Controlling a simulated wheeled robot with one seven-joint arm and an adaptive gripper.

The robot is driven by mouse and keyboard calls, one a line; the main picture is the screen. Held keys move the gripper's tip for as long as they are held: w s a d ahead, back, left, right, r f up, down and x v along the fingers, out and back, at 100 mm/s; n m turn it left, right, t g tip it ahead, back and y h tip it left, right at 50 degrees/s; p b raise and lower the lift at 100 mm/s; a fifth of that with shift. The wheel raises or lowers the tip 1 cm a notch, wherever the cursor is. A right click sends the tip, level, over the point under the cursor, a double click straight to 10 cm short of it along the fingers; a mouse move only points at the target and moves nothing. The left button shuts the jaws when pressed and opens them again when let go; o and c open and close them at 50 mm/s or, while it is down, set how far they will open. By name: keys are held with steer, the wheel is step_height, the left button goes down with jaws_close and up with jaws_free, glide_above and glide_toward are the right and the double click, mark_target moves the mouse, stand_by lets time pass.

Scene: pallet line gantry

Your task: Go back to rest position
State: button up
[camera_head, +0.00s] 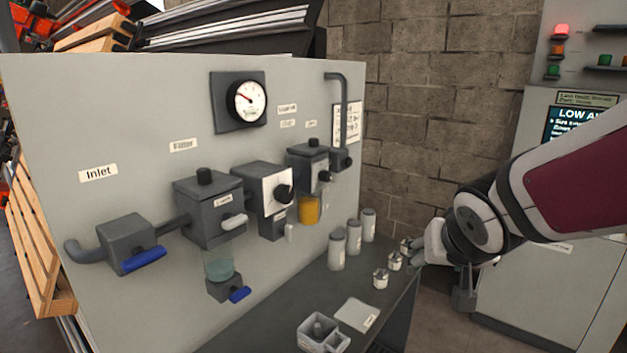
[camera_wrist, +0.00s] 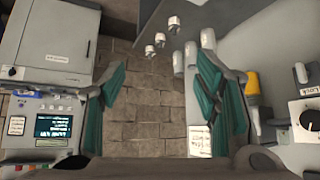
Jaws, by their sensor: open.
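My gripper (camera_wrist: 165,95) is open and empty in the wrist view, with its two teal-padded fingers spread wide and the brick wall (camera_wrist: 150,110) showing between them. In the head view my gripper (camera_head: 425,248) is at the right, beside the right edge of the dark bench (camera_head: 290,290), partly hidden by my wrist. It appears close to several small metal-and-white cups (camera_head: 381,279) in the head view, and I cannot tell the exact gap. In the wrist view those cups (camera_wrist: 160,39) lie beyond the fingertips, apart from them.
A grey panel (camera_head: 60,130) carries a gauge (camera_head: 247,100), a blue inlet valve (camera_head: 142,260), a filter unit (camera_head: 208,210) and a yellow bowl (camera_head: 309,209). Several grey canisters (camera_head: 337,250) and a small tray (camera_head: 322,337) stand on the bench. A control cabinet (camera_head: 530,290) is at right.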

steer(key=s+r+n+g, duration=0.1)
steer(key=s, duration=0.9)
steer(key=s+a+r+n+g+y, duration=0.1)
steer(key=s+g, duration=0.1)
steer(key=s, duration=0.8)
steer(key=shift+a+r, duration=0.25)
steer(key=shift+r, duration=0.15)
